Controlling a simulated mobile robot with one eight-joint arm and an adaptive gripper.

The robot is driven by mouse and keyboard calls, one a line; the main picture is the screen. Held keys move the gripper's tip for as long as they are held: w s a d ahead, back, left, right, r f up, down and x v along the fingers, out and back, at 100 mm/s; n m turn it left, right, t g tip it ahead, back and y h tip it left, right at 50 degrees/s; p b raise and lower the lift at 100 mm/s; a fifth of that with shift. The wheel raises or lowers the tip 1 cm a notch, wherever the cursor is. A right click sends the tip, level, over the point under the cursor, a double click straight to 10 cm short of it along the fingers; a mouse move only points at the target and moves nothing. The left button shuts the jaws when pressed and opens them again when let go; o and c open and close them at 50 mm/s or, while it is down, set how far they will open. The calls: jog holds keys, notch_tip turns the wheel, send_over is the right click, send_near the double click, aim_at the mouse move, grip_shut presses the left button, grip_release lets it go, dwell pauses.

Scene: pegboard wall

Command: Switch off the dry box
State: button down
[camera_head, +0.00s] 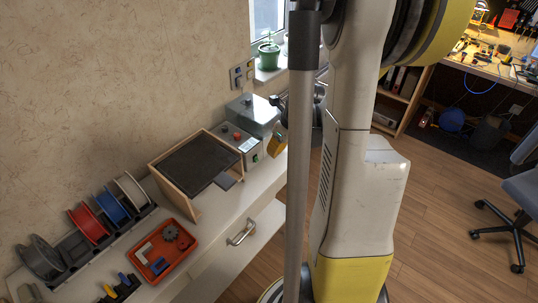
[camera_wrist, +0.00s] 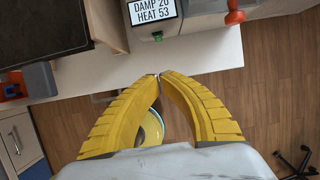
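The dry box (camera_head: 240,146) is a grey unit with a clear-lidded chamber behind it, on the white counter by the wall. In the head view it has red controls (camera_head: 237,136) on top, a small display and a green spot on its front. In the wrist view its lit display (camera_wrist: 153,12) reads DAMP 20, HEAT 53. A red knob (camera_wrist: 235,17) sticks out at upper right, and a small green part shows below the display. My gripper (camera_wrist: 158,76) has its yellow fingertips together with nothing between them. In the head view my gripper (camera_head: 277,143) is just right of the box, apart from it.
A wooden frame with a dark panel (camera_head: 196,162) stands left of the box. A red tray (camera_head: 162,248) and filament spools (camera_head: 112,208) are farther left. A drawer handle (camera_head: 241,232) projects from the counter front. A potted plant (camera_head: 269,54) stands on the sill.

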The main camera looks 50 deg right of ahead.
aim_at(256, 159)
jog(key=b+x, duration=0.3)
jog(key=x, duration=0.6)
jog(key=shift+f+b, duration=0.1)
jog(key=shift+b, duration=0.3)
jog(key=shift+w+a+f+b, duration=0.1)
jog(key=shift+w+f+b, duration=0.1)
jog(key=shift+w, duration=0.4)
jog(key=shift+w+f+b, duration=0.15)
jog(key=shift+w+b, duration=0.05)
jog(key=shift+w, duration=0.9)
jog(key=shift+f, duration=0.1)
